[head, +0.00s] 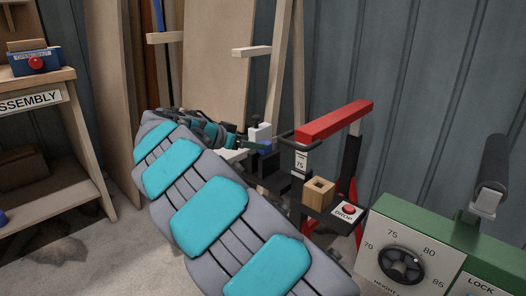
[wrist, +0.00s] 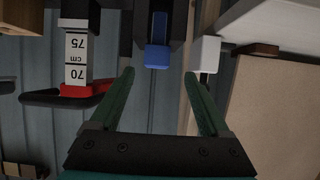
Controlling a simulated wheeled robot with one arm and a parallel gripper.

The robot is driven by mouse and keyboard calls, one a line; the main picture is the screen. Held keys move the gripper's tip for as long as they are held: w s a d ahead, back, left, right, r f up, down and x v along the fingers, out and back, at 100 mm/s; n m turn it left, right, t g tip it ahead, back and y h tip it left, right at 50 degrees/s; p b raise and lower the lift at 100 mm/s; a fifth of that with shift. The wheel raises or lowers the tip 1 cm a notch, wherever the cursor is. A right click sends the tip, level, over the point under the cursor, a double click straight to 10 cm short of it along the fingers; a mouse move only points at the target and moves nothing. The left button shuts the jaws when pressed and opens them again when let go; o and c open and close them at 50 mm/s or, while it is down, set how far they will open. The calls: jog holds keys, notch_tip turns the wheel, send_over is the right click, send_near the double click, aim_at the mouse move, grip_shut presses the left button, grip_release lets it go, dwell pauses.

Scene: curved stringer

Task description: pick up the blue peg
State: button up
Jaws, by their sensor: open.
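The blue peg (wrist: 157,57) shows in the wrist view just beyond my fingertips, roughly centred between them, with its darker upper part set in a black holder (wrist: 176,28). In the head view my gripper (head: 254,143) is small and partly hidden by my arm. Whether the fingertips reach level with the peg is hard to tell.
A white block (wrist: 205,54) is close beside the right finger in the wrist view. A green control box (head: 430,245) is at lower right.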

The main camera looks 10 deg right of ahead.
aim_at(269, 148)
jog(key=shift+s+x, duration=0.15)
jog(key=shift+x, duration=1.45)
jog(key=shift+s+x, duration=0.15)
jog(key=shift+x, duration=1.4)
jog(key=shift+d+f, duration=0.1)
jog(key=shift+f, duration=0.1)
grip_shut()
